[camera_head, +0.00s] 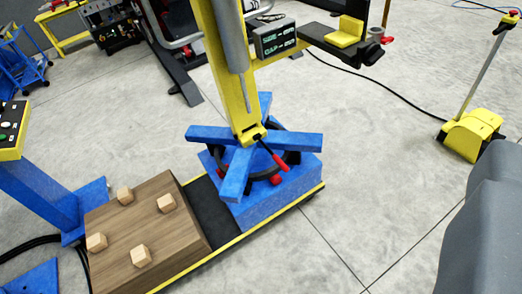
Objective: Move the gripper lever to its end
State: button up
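A blue positioner base (270,200) stands on a dark track near the middle, with a round black ring and blue crossed arms (212,134) on it. A yellow column with a grey cylinder (228,30) rises from it. A thin black lever with a red end (279,163) slants down to the right at the column's foot. A second red knob (275,180) sits just below it. I cannot tell which of these is the gripper lever. At top right, a yellow block (345,33) and a red knob (387,40) sit on a black arm. My gripper's fingers are not in view.
A wooden block (147,238) with several small wooden cubes lies at lower left on the track. A blue post with a yellow button box (10,130) stands at the left edge. A yellow stand (470,135) is at right.

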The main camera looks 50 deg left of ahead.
aim_at(271, 153)
jog(key=u, duration=0.5)
jog(key=i, duration=1.25)
jog(key=u, duration=0.6)
